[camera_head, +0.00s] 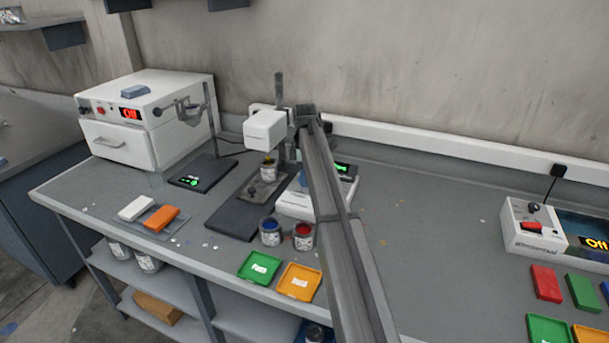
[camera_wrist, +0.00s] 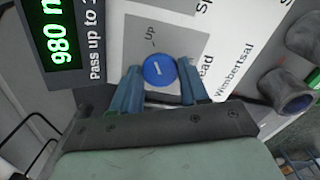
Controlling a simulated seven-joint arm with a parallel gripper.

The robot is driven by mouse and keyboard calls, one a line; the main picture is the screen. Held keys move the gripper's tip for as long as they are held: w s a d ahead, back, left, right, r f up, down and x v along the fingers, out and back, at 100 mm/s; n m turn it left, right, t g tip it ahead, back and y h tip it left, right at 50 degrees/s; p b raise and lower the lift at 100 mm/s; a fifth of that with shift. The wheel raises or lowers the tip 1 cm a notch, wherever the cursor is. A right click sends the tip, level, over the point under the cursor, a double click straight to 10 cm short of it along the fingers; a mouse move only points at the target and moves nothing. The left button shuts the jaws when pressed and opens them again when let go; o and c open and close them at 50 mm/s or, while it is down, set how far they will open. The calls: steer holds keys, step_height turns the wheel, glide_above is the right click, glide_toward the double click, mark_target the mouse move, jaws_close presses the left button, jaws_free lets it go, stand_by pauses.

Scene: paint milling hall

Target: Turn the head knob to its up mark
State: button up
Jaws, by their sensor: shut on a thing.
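The head knob (camera_wrist: 159,70) is a round blue knob with a short white line on its face, on a grey panel patch. The white line is close to upright in the wrist view, leaning slightly. The "Up" mark (camera_wrist: 150,37) is printed on the patch above the knob, a little left. My gripper (camera_wrist: 160,86) has its two blue fingers on either side of the knob, shut on it. In the head view my arm covers the knob and gripper. The white mill head (camera_head: 265,130) stands on a post left of my arm, above a small can (camera_head: 268,168).
A green display (camera_wrist: 62,57) reads 980. Blue (camera_head: 270,232) and red (camera_head: 303,236) paint cans stand at the bench front, with green (camera_head: 260,268) and orange (camera_head: 300,281) trays. A white oven (camera_head: 150,120) is at left. Open bench lies right of my arm.

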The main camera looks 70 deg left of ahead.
stand_by(0.3)
steer(key=o, duration=1)
steer(key=shift+o, duration=0.2)
steer(key=shift+r, duration=0.15)
step_height(320, 180, up, 14)
steer(key=shift+f, duration=0.2)
